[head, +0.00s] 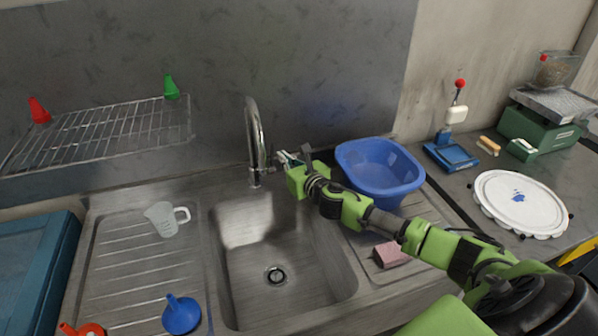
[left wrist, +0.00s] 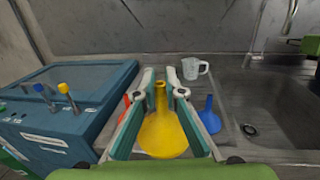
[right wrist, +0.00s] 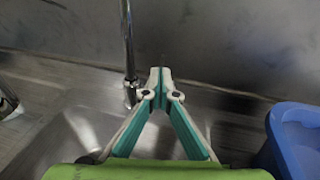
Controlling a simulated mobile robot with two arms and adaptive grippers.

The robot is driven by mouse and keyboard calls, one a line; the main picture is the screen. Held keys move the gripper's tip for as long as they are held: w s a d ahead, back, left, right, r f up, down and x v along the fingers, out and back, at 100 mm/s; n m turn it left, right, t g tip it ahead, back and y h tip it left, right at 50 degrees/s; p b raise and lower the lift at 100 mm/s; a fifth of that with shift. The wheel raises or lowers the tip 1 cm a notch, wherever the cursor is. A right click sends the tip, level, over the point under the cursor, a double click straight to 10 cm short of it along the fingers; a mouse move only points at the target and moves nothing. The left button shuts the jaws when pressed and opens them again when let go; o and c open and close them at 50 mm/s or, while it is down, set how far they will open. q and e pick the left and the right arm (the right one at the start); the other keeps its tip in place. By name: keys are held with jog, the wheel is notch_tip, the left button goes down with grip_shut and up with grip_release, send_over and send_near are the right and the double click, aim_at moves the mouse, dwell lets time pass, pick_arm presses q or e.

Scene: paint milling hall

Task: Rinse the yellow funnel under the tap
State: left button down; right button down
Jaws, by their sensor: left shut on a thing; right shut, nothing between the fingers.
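The yellow funnel (left wrist: 163,132) is in my left gripper (left wrist: 161,82), spout up, above the left drainboard in the left wrist view. The left gripper is shut on it; neither shows in the head view. The chrome tap (head: 256,140) stands behind the sink basin (head: 262,290); no water shows from it. My right gripper (head: 285,158) is shut and empty, just right of the tap near its base. In the right wrist view its closed fingertips (right wrist: 160,76) are right of the tap's upright (right wrist: 127,45). I cannot tell whether they touch any part of it.
A blue funnel (head: 181,314), an orange-red funnel (head: 82,330) and a measuring jug (head: 163,218) are on the left drainboard. A blue basin (head: 380,170) and a pink sponge (head: 391,255) are on the right. A wire rack (head: 110,132) hangs at left. The sink is empty.

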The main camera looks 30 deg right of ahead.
pick_arm(q)
jog(key=shift+w+d+f, duration=0.1)
jog(key=shift+w+f, duration=0.05)
jog(key=shift+w+d+f, duration=0.35)
jog(key=shift+w+d, duration=0.05)
jog(key=shift+w, duration=0.3)
jog(key=shift+s+a+f+b, duration=0.3)
jog(key=shift+s+b, duration=0.15)
jog(key=shift+b, duration=0.25)
jog(key=shift+f, duration=0.1)
jog(key=shift+w+d+f, duration=0.15)
jog(key=shift+w+d, duration=0.05)
jog(key=shift+w, duration=0.05)
pick_arm(e)
jog(key=s+r, duration=0.1)
jog(key=s, duration=0.6)
jog(key=shift+s+d+r, duration=0.15)
jog(key=shift+r, duration=0.1)
